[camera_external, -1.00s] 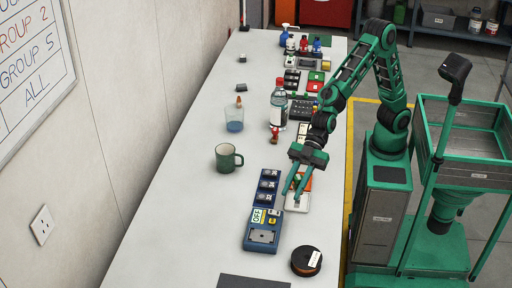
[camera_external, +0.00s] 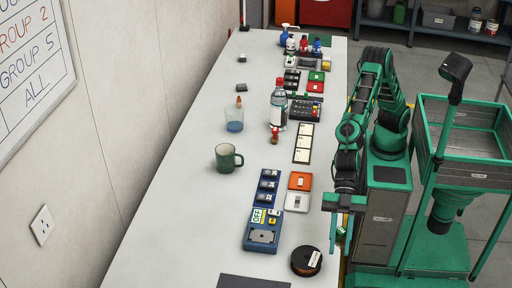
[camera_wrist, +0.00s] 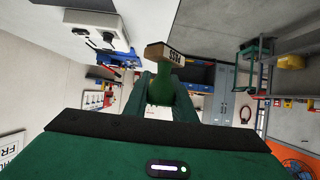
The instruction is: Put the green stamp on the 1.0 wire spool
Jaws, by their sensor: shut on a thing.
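The green stamp (camera_wrist: 172,90) is between the fingers of my gripper (camera_wrist: 170,96). It has a green handle and a wooden block marked "PASS" that points away from my palm. In the external view my gripper (camera_external: 342,222) is shut on the stamp (camera_external: 341,235), at or just beyond the table's right edge. The stamp is mostly hidden there. The wire spool (camera_external: 306,261), dark with copper-coloured wire and a white label, lies flat near the table's front right, below and left of my gripper. The label is too small to read.
A blue device (camera_external: 263,235) with an "OFF" sign stands left of the spool. Orange and white switch plates (camera_external: 299,190) lie behind it. A green mug (camera_external: 228,158) and a bottle (camera_external: 278,108) stand further back. A dark mat (camera_external: 252,282) lies at the front. The table's left side is clear.

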